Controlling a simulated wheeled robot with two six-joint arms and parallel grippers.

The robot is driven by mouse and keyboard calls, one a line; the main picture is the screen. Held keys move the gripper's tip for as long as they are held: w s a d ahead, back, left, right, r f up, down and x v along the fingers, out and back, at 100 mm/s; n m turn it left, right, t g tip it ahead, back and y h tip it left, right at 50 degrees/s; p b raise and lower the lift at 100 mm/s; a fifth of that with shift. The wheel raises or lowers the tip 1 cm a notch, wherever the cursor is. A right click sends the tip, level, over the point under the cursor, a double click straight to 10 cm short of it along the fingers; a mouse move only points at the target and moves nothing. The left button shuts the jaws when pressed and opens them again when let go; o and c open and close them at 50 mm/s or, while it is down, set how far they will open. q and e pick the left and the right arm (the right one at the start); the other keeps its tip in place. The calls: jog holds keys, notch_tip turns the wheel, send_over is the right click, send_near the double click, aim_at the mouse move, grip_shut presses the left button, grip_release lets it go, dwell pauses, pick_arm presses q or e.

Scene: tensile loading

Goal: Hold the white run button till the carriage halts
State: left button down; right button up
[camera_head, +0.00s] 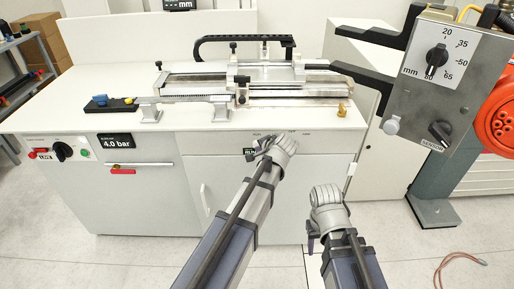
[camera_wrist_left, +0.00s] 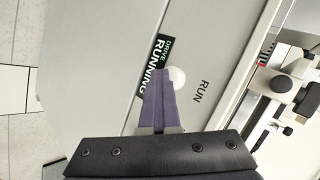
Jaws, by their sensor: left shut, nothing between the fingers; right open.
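The white round run button (camera_wrist_left: 177,76) shows in the left wrist view, beside the printed word RUN. My left gripper (camera_wrist_left: 158,76) is shut and empty, its fingertips at the button and overlapping its edge. How far the button is pressed cannot be told. A small black display (camera_wrist_left: 152,66) beside it reads DRIVE RUNNING. In the head view my left gripper (camera_head: 258,152) is at the bench's front face and hides the button. The carriage (camera_head: 270,70) sits on the rails on top of the bench. My right gripper (camera_head: 314,236) is open and empty, low in front of the bench.
A grey panel with knobs (camera_head: 437,60) stands at the right, near a red reel (camera_head: 500,118). A 4.0 bar display (camera_head: 117,141) and a black knob (camera_head: 62,152) are on the bench's left front.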

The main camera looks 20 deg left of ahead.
pick_arm(q)
jog(key=shift+s, duration=0.15)
dwell(0.5)
jog(key=shift+s+d, duration=0.25)
jog(key=shift+s, duration=0.5)
jog(key=s, duration=0.2)
jog(key=s+d, duration=0.1)
jog(key=s, duration=0.1)
jog(key=shift+s+d, duration=0.2)
jog(key=shift+s, duration=0.2)
jog(key=s+d+n+g+h+p, duration=0.2)
jog(key=s+d, duration=0.4)
jog(key=s, duration=0.5)
jog(key=s+d+n+g+h+p, duration=0.2)
jog(key=s+d+g+h+p, duration=0.1)
jog(key=s, duration=0.8)
jog(key=d+f+g+p, duration=0.1)
jog(key=d+g, duration=0.1)
jog(key=d, duration=0.1)
jog(key=shift+s+g+p, duration=0.2)
jog(key=shift+g+p, duration=0.1)
jog(key=shift+g, duration=0.1)
